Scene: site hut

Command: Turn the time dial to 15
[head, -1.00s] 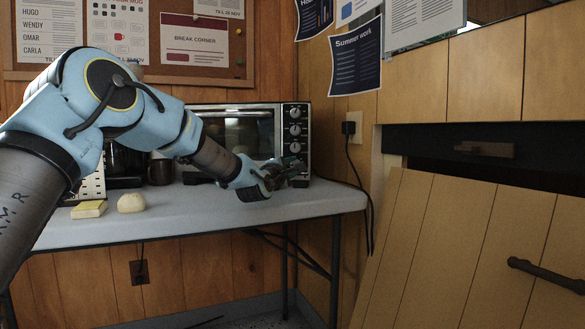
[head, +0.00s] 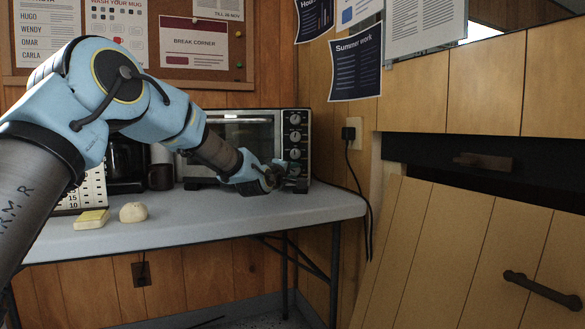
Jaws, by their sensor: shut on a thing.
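The toaster oven (head: 243,118) stands at the back right of the table. Its control panel on the right side carries a column of round dials, and three show above my gripper, such as the top dial (head: 295,119). My gripper (head: 290,174) is at the bottom of this panel, shut at the lowest dial position. The time dial itself is hidden behind the fingers, so its setting cannot be read. My arm covers much of the oven's left and front.
The grey table (head: 230,208) holds a yellow sponge (head: 91,219), a bread roll (head: 133,212), a dark mug (head: 160,177) and a coffee maker (head: 126,160). A plug and cord (head: 349,134) hang on the wall to the right. A tilted wooden panel (head: 450,260) stands at right.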

